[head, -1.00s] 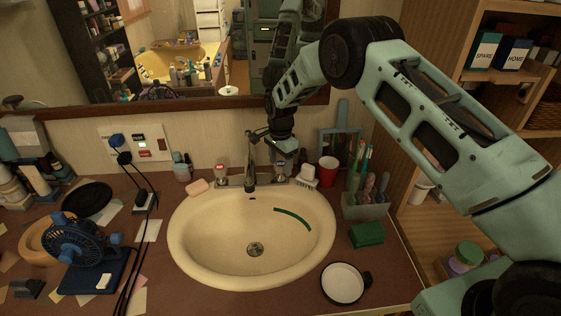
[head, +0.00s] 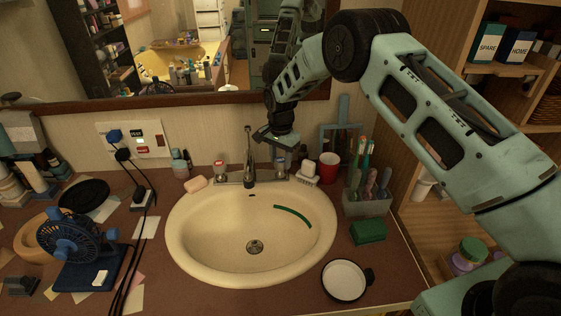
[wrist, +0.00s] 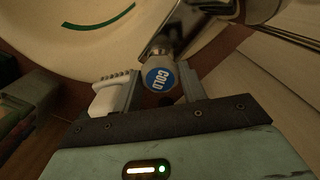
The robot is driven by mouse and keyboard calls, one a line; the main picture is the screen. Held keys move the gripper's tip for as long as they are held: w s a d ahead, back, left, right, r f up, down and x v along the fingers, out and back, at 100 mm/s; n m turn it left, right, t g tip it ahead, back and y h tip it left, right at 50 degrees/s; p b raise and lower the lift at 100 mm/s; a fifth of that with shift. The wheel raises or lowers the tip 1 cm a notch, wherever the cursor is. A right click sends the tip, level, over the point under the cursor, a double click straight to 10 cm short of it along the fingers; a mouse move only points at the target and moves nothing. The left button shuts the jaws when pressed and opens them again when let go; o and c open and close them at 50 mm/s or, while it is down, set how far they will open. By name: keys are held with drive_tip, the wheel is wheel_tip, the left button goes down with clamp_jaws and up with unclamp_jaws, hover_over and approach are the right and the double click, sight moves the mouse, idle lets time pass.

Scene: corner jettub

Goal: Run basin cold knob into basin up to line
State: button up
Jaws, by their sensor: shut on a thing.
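The cream oval basin (head: 205,255) is set in the counter, with a green curved line (head: 292,214) on its inner right wall. I see no water in it. The metal tap (head: 249,165) stands behind it. The cold knob (wrist: 160,78), with a blue COLD cap, sits between the two fingers of my gripper (wrist: 160,84), which is shut on it. In the head view my gripper (head: 280,160) is at the right of the tap and mostly hides the knob. The hot knob (head: 220,169), with a red mark, is at the left of the tap.
A white brush (head: 307,174) stands close by my gripper's right. A red cup (head: 328,168), a toothbrush holder (head: 367,203) and a green sponge (head: 368,231) are further right. Soap (head: 196,184) lies at the left rim. A blue fan (head: 70,240) stands at far left.

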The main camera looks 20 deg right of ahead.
sight(281, 160)
drive_tip(key=n+b, duration=0.2)
drive_tip(key=n, duration=0.4)
drive_tip(key=n+b, duration=0.1)
drive_tip(key=n, duration=0.3)
drive_tip(key=shift+n, duration=1.9)
drive_tip(key=o, duration=1)
drive_tip(key=shift+c, duration=0.2)
wheel_tip(281, 160, up, 18)
drive_tip(key=b, duration=0.2)
drive_tip(key=shift+f+b, duration=0.25)
drive_tip(key=shift+b, duration=0.1)
